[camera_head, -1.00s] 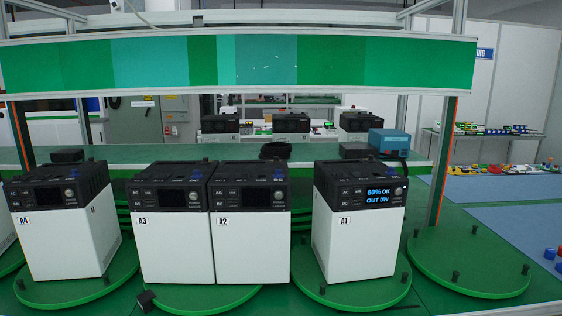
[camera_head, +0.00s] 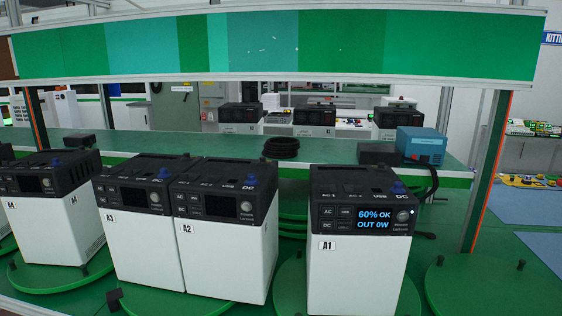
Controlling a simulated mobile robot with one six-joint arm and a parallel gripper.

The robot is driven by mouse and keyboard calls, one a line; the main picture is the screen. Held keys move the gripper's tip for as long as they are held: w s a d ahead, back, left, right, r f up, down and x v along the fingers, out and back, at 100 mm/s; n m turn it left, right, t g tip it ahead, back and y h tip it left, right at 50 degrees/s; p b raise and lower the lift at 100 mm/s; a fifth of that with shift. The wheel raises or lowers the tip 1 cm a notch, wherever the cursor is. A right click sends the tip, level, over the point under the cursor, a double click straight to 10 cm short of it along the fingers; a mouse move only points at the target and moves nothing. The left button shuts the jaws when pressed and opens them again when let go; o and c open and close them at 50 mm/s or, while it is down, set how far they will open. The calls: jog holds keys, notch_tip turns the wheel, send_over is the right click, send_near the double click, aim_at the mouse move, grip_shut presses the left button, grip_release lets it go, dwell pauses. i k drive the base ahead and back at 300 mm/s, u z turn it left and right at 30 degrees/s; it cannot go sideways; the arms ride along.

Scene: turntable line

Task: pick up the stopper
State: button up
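I cannot tell for certain which thing is the stopper. Small black pegs stand near the rim of the empty green turntable at the right, one at its left (camera_head: 440,261) and one at its right (camera_head: 521,265). Another black peg (camera_head: 86,269) stands on the turntable under unit A4. A small black block (camera_head: 115,299) is at the lower left of unit A3. My gripper is not in view.
White units with black tops, A1 (camera_head: 350,270), A2 (camera_head: 225,255), A3 (camera_head: 140,248) and A4 (camera_head: 50,230), stand on green turntables. A1's screen is lit. A long green panel (camera_head: 400,45) hangs above. A blue box (camera_head: 421,146) sits on the bench behind.

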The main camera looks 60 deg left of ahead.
aim_at(262, 163)
jog(key=u, duration=0.05)
jog(key=i, duration=0.85)
jog(key=u, duration=0.25)
jog(key=k, duration=0.15)
jog(key=u, duration=2.4)
jog(key=k, duration=0.25)
jog(key=u, duration=1.75)
